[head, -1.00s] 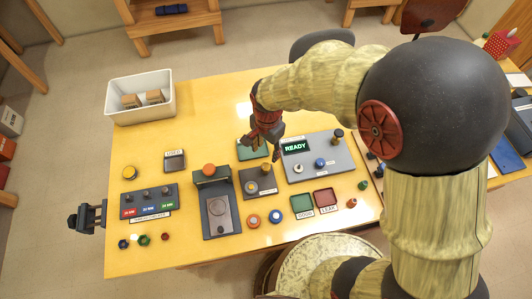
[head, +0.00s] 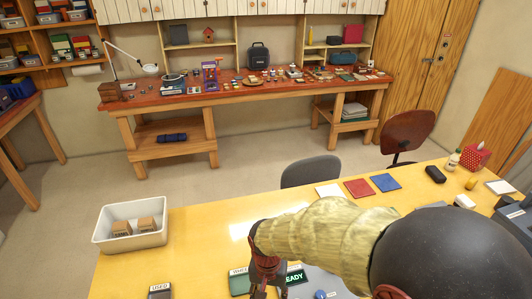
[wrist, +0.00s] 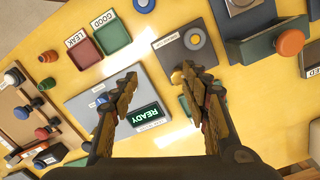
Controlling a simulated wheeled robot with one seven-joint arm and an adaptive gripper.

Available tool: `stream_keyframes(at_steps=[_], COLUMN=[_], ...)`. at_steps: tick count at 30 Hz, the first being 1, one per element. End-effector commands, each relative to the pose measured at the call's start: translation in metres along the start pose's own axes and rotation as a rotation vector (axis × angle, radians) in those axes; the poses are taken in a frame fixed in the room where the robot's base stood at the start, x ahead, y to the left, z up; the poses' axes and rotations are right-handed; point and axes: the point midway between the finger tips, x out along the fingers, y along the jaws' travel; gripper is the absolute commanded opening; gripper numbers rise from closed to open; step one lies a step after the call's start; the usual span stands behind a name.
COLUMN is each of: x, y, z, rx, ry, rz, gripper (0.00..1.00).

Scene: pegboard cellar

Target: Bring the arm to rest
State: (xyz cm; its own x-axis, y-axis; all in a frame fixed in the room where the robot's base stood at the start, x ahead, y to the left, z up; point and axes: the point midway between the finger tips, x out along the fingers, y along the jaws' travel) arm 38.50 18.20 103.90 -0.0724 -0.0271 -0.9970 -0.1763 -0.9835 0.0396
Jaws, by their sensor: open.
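My arm reaches in from the lower right of the head view over the yellow table (head: 200,225). I cannot tell the exact height of the fingers above the table.
A white bin (head: 131,226) with two cardboard boxes stands at the table's left. Green (wrist: 111,35) and red (wrist: 84,52) trays, an orange-knobbed device (wrist: 289,42) and loose knobs surround the gripper. A grey chair (head: 310,171) stands behind the table. Open floor separates it from the back workbench (head: 240,92).

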Motion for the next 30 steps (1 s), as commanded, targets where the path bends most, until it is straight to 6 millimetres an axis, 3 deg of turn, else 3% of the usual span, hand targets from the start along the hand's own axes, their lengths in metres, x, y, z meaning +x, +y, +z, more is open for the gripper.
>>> stream_keyframes(at_steps=[6, 13, 21, 30], x=[-0.057, -0.099, -0.133, -0.162], y=[0.054, 0.107, 0.161, 0.196], z=[0.019, 0.038, 0.060, 0.066], rx=[-0.265, -0.371, -0.307, -0.182], ry=[0.071, 0.194, 0.386, 0.557], rz=[-0.036, -0.061, -0.076, -0.078], gripper=[0.46, 0.46, 0.46, 0.46])
